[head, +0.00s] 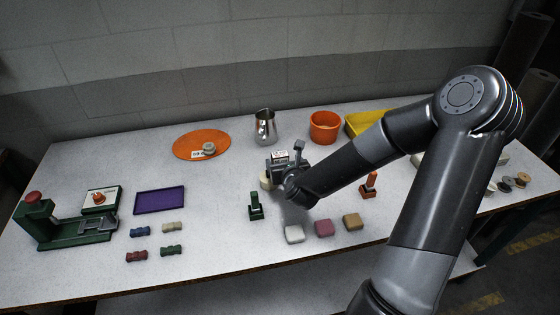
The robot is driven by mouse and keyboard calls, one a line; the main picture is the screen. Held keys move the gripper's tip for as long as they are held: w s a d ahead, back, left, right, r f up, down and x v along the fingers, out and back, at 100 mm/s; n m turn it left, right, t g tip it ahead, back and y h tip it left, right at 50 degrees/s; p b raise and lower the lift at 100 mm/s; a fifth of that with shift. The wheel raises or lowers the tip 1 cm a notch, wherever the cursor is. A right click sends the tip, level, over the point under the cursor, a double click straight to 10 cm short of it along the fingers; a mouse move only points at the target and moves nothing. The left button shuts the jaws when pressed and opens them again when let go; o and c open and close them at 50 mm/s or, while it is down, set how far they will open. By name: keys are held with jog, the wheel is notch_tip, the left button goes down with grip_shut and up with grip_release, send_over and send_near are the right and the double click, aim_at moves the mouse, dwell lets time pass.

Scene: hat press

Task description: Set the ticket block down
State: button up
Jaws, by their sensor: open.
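No object can be told for certain as the ticket block.
An orange disc (188,146) bears a small labelled piece (208,149). A purple tray (160,201), a green press (40,222) and several wrapped pieces (140,230) are at left. A metal jug (265,127) and orange bowl (324,127) stand behind. Green (256,207) and orange (370,184) stamps flank my gripper.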

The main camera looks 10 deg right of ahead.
aim_at(281, 157)
jog(key=x, duration=0.3)
jog(key=shift+w+f, duration=0.15)
jog(key=shift+w, duration=0.15)
jog(key=c, duration=1.2)
jog(key=shift+r, duration=0.6)
jog(key=s+d+r, duration=0.2)
jog(key=d+r, duration=0.1)
jog(key=s+d+r, duration=0.2)
jog(key=d+r, duration=0.1)
jog(key=s+d+r, duration=0.2)
jog(key=d+r, duration=0.1)
jog(key=shift+s+d+r, duration=0.15)
jog(key=shift+d+r, duration=0.25)
